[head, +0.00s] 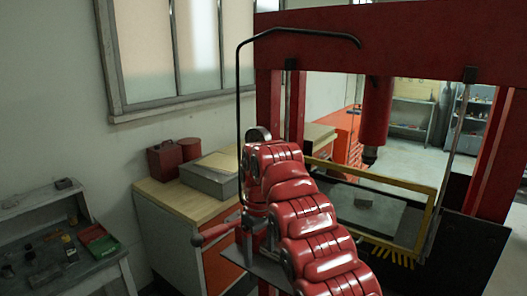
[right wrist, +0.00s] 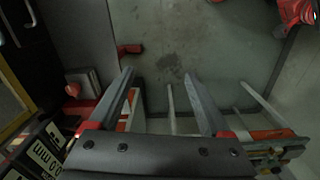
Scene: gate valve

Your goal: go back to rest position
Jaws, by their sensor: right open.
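My right gripper (right wrist: 163,85) shows in the right wrist view with its two dark fingers spread apart. Nothing is between the fingers, and grey floor lies beyond them. In the head view my red segmented arm rises from the bottom centre in front of the press. Its gripper cannot be made out there. A tall red press (head: 390,30) with a hanging cylinder (head: 376,115) stands ahead. My left gripper is in neither view.
A wooden-topped cabinet (head: 160,192) carries a grey case (head: 208,180) and red containers. A grey bench (head: 95,265) with small items stands at left. A yellow frame (head: 375,178) crosses the press bed. Open floor (right wrist: 185,45) shows beyond the right gripper.

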